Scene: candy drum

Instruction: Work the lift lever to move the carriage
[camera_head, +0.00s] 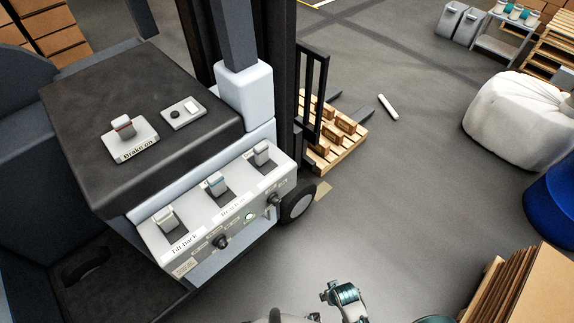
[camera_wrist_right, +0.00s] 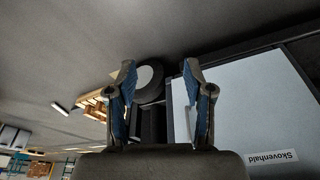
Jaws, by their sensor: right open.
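A control panel (camera_head: 225,213) on the forklift's side carries a row of three grey-topped levers: a left lever (camera_head: 166,219), a middle lever (camera_head: 216,183) and a right lever (camera_head: 262,153). The label by the left lever reads "Tilt Back"; the other labels are not clearly legible. The carriage (camera_head: 313,90), a black barred frame, stands at the mast, by a pallet. My right gripper (camera_head: 342,293) is low at the bottom of the head view, apart from the panel. In the wrist view its two fingers (camera_wrist_right: 161,70) are spread with nothing between them. My left gripper is not seen.
A wooden pallet (camera_head: 345,148) with small boxes sits by the carriage; a white stick (camera_head: 387,107) lies beyond. A "Brake on" switch (camera_head: 130,137) tops the black cover. Cardboard (camera_head: 520,290) stands at lower right, a white sack (camera_head: 520,120) at right. Floor between is clear.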

